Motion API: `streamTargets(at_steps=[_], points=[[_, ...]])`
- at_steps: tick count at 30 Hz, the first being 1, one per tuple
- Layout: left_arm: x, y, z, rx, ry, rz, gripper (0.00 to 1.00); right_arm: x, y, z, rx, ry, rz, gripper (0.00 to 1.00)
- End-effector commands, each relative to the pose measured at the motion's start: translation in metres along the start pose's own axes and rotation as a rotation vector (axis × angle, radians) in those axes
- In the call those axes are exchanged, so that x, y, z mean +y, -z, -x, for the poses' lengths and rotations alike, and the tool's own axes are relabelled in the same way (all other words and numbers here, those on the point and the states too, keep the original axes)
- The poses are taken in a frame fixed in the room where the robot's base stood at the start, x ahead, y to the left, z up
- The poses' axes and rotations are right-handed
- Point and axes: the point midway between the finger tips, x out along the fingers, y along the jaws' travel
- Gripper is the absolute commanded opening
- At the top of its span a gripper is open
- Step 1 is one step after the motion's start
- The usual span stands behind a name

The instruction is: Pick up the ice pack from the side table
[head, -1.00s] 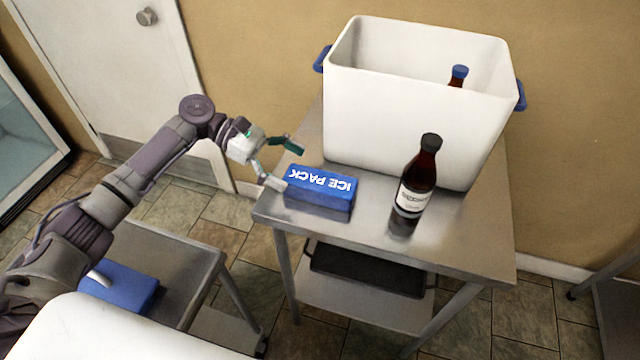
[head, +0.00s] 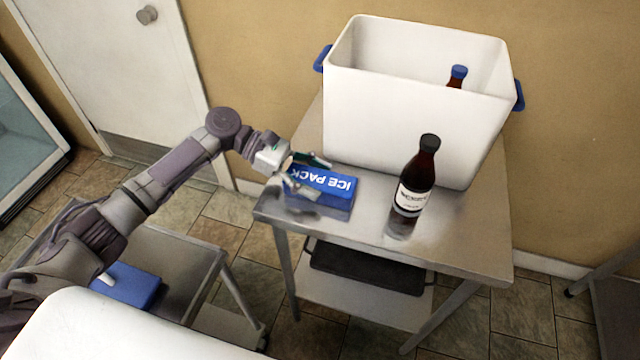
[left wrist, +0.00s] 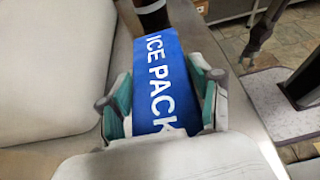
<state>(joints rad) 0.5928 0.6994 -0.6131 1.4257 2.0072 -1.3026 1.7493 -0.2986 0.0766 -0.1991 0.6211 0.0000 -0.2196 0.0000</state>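The blue ice pack (head: 335,187), with white lettering, lies on the metal side table (head: 440,230) near its left corner. My left gripper (head: 312,175) is at the left end of the ice pack, with one finger on each side of it. In the left wrist view the ice pack (left wrist: 163,75) lies between the two green-padded fingers of my left gripper (left wrist: 160,105), which are spread apart. A small gap seems to show beside the ice pack, and I cannot tell whether either pad touches it. My right gripper is not in view.
A large white bin (head: 410,120) with blue handles stands behind the ice pack, holding a blue-capped bottle (head: 457,77). A dark bottle (head: 417,180) stands to the right of the ice pack. A black tray (head: 365,268) sits on the lower shelf.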

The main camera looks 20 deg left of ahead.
Motion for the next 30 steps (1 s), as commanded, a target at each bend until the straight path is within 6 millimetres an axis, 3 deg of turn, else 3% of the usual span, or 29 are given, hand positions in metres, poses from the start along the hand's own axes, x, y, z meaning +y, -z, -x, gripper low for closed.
streamTargets(at_steps=[1, 8, 17, 30], points=[[0.0, 0.0, 0.0, 0.0, -0.001, 0.0, 0.47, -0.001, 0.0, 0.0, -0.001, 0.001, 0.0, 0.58], [0.0, 0.0, 0.001, 0.0, -0.001, 0.0, 0.1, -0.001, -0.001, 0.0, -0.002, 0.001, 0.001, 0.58], [0.001, -0.007, 0.003, -0.002, -0.002, -0.004, 0.1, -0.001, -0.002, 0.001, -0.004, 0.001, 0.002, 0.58], [0.001, -0.08, 0.033, -0.002, -0.002, -0.006, 0.1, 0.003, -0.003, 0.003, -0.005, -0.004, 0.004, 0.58]])
